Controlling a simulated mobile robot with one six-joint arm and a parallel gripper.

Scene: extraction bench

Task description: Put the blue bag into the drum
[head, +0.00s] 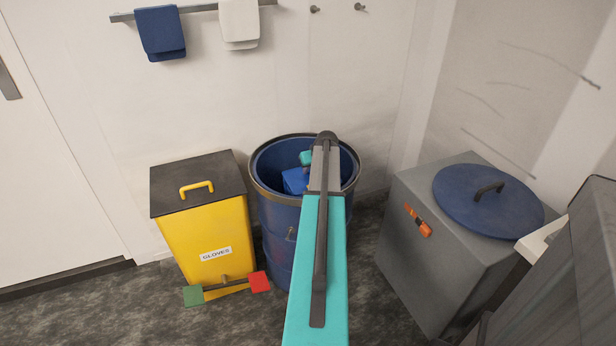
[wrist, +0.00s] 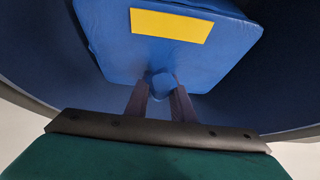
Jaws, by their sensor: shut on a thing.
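The blue drum (head: 273,222) stands on the floor against the back wall, with its top open. The blue bag (head: 294,181) shows inside the drum's mouth, below the rim, partly hidden by my arm. In the wrist view the blue bag (wrist: 165,55) has a yellow label and a small knob-like neck. My gripper (wrist: 160,92) is shut on that neck, with one finger on each side. The dark blue drum wall surrounds the bag in the wrist view. I cannot tell whether the bag touches the drum's bottom.
A yellow gloves bin (head: 205,240) with a dark lid and pedals stands left of the drum. A grey cabinet (head: 440,250) stands to the right, with a round blue lid (head: 480,205) on top. Towels (head: 160,35) hang on a wall rail above.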

